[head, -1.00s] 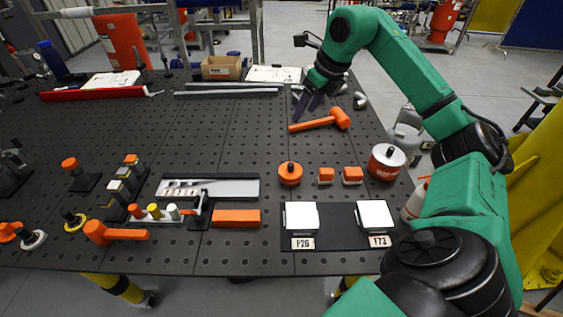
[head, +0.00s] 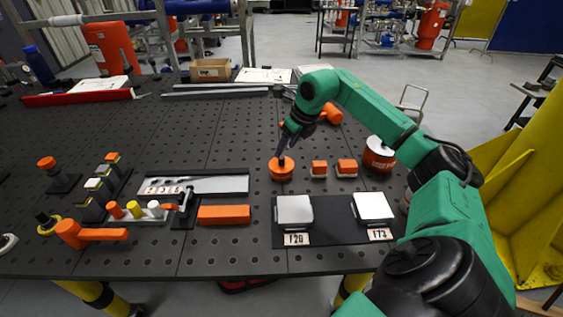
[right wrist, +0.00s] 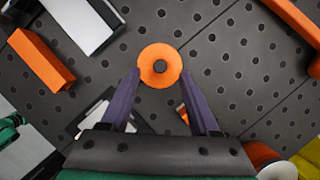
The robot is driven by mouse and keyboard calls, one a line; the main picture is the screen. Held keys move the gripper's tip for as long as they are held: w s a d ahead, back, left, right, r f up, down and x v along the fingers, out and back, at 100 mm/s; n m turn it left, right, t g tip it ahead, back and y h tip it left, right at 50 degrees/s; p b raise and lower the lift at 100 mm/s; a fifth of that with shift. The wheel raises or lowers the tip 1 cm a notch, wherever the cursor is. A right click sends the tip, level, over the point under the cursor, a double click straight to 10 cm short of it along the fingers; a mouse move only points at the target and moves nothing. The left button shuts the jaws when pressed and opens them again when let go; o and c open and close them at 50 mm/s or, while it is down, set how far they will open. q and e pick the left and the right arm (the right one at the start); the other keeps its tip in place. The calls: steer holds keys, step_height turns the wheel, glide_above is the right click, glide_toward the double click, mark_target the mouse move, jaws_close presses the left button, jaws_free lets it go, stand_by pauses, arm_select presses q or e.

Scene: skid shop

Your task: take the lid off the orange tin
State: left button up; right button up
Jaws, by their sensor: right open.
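The orange tin (head: 281,172) is a low, round tin standing on the black perforated table, right of its middle. Its lid carries a black knob in the centre, seen from above in the right wrist view (right wrist: 160,53). My right gripper (head: 281,158) is over the tin, fingers pointing down. In the right wrist view its two purple fingers are apart, with the tin's disc between and just beyond their tips. The gripper is empty; whether a finger touches the lid cannot be told. My left gripper is not in view.
Two small orange blocks (head: 319,168) sit just right of the tin, and a larger orange-and-white can (head: 379,158) stands beyond. A black mat (head: 331,232) with two white pads lies in front. An orange bar (head: 223,215) lies front left.

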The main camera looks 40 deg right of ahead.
mark_target(282, 158)
steer(key=x, duration=0.1)
steer(key=p+x, duration=0.1)
steer(key=x, duration=0.1)
steer(key=p+x, duration=0.1)
steer(key=x, duration=0.1)
steer(key=shift+s+f, duration=0.2)
steer(key=shift+s, duration=0.05)
steer(key=shift+f, duration=0.15)
jaws_close()
